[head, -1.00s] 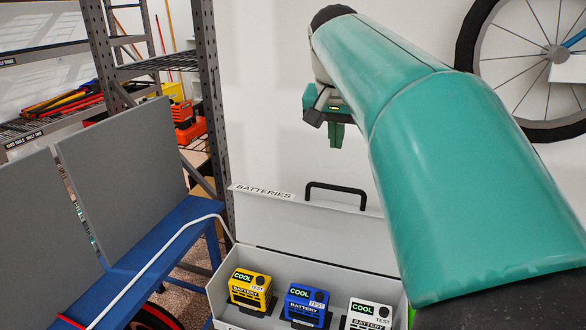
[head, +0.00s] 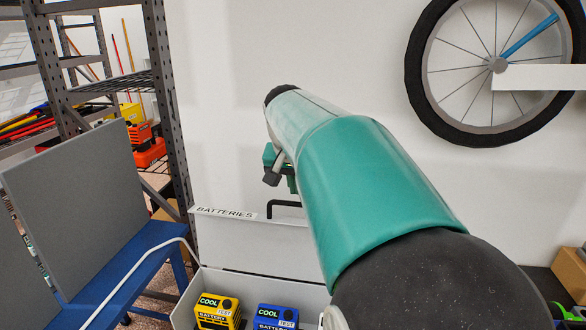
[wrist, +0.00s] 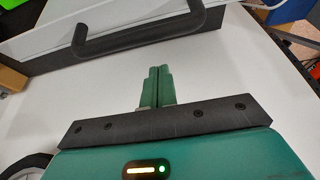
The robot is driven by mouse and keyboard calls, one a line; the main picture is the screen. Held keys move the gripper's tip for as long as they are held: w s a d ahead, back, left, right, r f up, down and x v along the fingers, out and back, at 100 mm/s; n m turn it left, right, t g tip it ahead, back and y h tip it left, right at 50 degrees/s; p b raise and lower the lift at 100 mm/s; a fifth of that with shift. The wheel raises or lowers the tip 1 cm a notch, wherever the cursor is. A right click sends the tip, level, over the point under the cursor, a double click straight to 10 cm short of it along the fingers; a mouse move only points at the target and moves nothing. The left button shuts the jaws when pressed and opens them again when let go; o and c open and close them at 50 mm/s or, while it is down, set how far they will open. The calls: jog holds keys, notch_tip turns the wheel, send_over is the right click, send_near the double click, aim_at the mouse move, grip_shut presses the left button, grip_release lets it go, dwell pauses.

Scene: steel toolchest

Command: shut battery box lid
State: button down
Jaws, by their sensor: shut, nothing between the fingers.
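The grey battery box lid (head: 240,238) stands open and upright at the back of the box, with a "BATTERIES" label along its top edge. Its black handle (wrist: 140,38) crosses the upper part of the wrist view, just beyond my fingertips and apart from them. In the head view the handle is partly hidden by my arm. The battery box (head: 186,300) holds a yellow battery (head: 217,312) and a blue battery (head: 276,318); its right side is hidden by my arm. My gripper (wrist: 158,70) is shut and empty, near the top of the lid.
A blue bench (head: 130,262) with a grey panel (head: 85,195) stands to the left. A metal shelf rack (head: 165,110) is behind it. A bicycle wheel (head: 425,80) hangs on the white wall at the upper right. A white cable (head: 140,268) runs along the bench.

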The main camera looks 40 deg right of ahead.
jog(key=s+a, duration=0.2)
jog(key=shift+a+r, duration=0.1)
jog(key=shift+a, duration=0.2)
jog(key=shift+s, duration=0.1)
